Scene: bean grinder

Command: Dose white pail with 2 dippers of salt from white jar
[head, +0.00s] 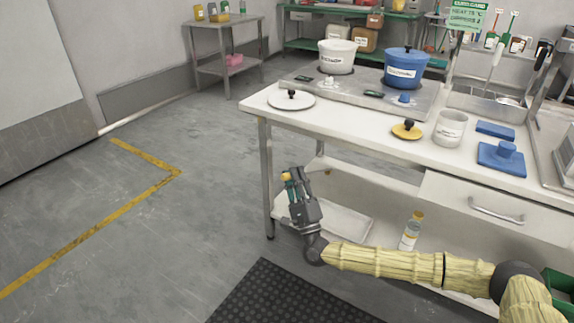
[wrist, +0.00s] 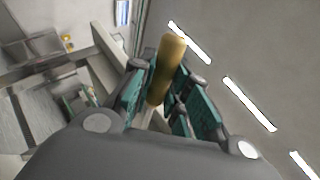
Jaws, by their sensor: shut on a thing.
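The white pail (head: 337,62) stands on a grey platform at the back of the white table. Its label is too small to read, and its contents cannot be seen. The white jar (head: 449,129) stands upright near the table's right part, with no lid on it. My gripper (head: 291,181) is in front of the table's left end, below the tabletop, pointing up. It is shut on a yellow-tan rod (wrist: 167,68), which shows between the fingers in the wrist view. Whether the rod is the dipper's handle I cannot tell. The salt is not visible.
A lidded blue pail (head: 405,72) stands right of the white pail. A white lid (head: 291,99), a yellow lid (head: 407,131) and a blue square lid (head: 501,158) lie on the table. A bottle (head: 411,232) stands on the lower shelf. The floor left of the table is clear.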

